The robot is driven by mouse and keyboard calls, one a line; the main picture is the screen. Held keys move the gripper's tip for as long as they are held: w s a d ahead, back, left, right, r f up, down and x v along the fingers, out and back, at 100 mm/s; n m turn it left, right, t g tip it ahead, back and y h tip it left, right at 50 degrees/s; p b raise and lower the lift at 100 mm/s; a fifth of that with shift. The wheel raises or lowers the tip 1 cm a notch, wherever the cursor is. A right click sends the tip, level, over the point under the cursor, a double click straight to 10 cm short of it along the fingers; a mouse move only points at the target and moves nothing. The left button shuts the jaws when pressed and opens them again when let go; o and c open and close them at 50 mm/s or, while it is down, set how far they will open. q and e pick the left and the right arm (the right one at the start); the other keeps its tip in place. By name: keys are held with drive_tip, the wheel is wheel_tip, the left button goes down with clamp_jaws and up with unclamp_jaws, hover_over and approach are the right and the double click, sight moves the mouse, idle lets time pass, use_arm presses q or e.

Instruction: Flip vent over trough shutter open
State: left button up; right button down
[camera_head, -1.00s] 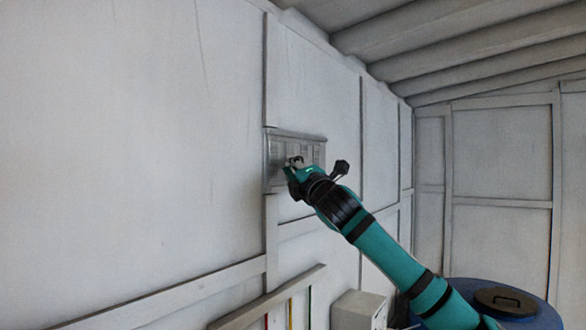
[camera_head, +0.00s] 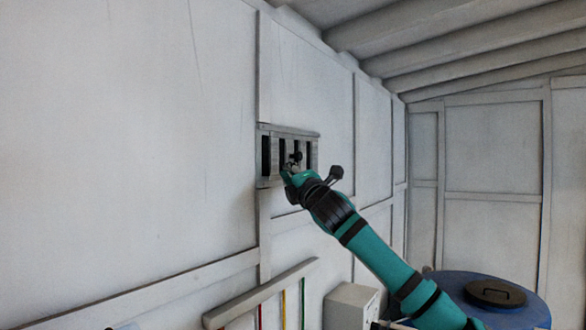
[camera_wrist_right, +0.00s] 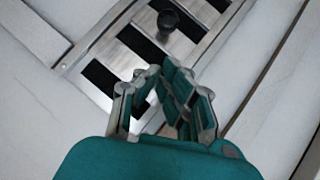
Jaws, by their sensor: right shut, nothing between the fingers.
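The vent (camera_head: 286,131) is a grey framed panel on the left wall in the head view. Dark slots alternate with light slats across it, so its shutter stands open. In the right wrist view the vent (camera_wrist_right: 112,47) shows dark slots and a black round knob (camera_wrist_right: 167,20). My right gripper (camera_head: 292,170) is in front of the vent's lower middle and hides part of it. In the right wrist view the gripper (camera_wrist_right: 160,75) is shut and empty, with its fingertips below the knob and apart from it in the picture. My left gripper is not in view.
A blue barrel (camera_head: 460,283) with a dark lid stands at lower right. A grey box (camera_head: 350,305) and a slanted rail (camera_head: 262,292) with coloured strips below it are under the vent. Wall battens surround the vent. The wall left of it is bare.

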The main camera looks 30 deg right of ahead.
use_arm(q)
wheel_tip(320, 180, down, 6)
drive_tip(key=b, duration=0.5)
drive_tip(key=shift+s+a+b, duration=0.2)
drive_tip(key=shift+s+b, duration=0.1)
use_arm(e)
drive_tip(key=v, duration=1)
drive_tip(key=shift+s+a, duration=0.1)
drive_tip(key=shift+a, duration=0.1)
